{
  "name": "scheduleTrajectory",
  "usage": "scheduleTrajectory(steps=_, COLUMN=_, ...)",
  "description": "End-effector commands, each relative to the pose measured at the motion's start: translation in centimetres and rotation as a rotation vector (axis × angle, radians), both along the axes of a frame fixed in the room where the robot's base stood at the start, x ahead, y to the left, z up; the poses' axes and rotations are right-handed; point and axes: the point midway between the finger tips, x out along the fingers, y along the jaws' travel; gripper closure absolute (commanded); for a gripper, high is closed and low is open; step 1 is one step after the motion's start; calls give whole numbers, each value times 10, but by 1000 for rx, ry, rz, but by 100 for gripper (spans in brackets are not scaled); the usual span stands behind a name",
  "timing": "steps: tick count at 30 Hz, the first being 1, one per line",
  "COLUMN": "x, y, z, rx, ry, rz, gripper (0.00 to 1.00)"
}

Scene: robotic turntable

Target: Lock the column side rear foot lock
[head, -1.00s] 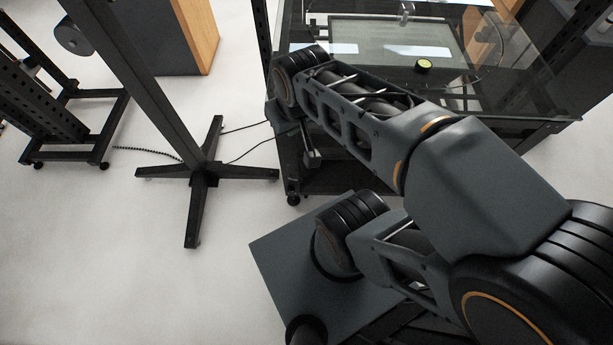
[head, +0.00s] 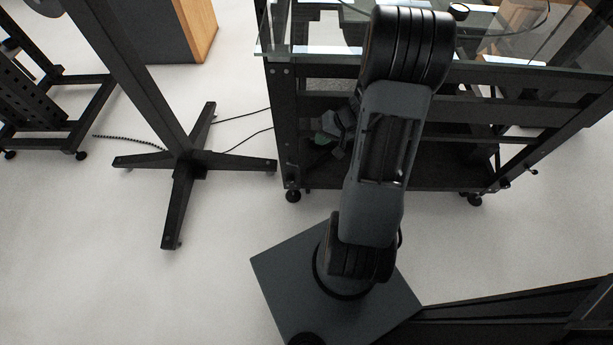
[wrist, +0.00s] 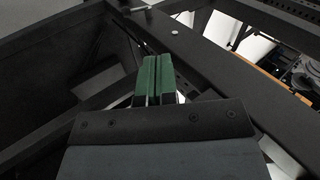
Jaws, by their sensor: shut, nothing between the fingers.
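The black cart (head: 285,120) that carries the glass-topped turntable stands at the back. Two of its feet show on the floor: the left foot (head: 293,195) and the right foot (head: 474,199). I cannot tell which is the column side rear foot, and no lock lever on either foot is clear. My gripper (head: 322,138) is inside the cart's lower frame, above the bottom shelf, partly hidden by my arm. In the wrist view my gripper (wrist: 158,75) has its green fingertips together and empty, among dark frame bars. No foot lock is recognisable there.
A black column stand (head: 185,163) with crossed feet is on the floor left of the cart, with cables running between them. A dark rack (head: 40,120) is at far left. A wood-sided cabinet (head: 197,30) is behind. Open floor lies in front.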

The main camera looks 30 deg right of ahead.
Motion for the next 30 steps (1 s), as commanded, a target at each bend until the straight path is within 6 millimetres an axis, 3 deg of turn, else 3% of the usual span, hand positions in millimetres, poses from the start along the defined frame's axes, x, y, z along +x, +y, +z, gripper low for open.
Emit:
scheduleTrajectory(steps=1, x=-1, y=-11, z=-37, rx=19, ry=-3, rz=-38, gripper=100)
scheduleTrajectory(steps=3, x=-2, y=-22, z=-60, rx=32, ry=-15, rz=-73, gripper=100)
scheduleTrajectory(steps=7, x=-4, y=-35, z=-87, rx=47, ry=-30, rz=-119, gripper=100)
scheduleTrajectory(steps=12, x=-5, y=-42, z=-98, rx=51, ry=-38, rz=-141, gripper=100)
scheduleTrajectory(steps=23, x=-5, y=-41, z=-98, rx=52, ry=-37, rz=-140, gripper=100)
scheduleTrajectory(steps=30, x=6, y=-28, z=-121, rx=53, ry=-36, rz=-136, gripper=100)
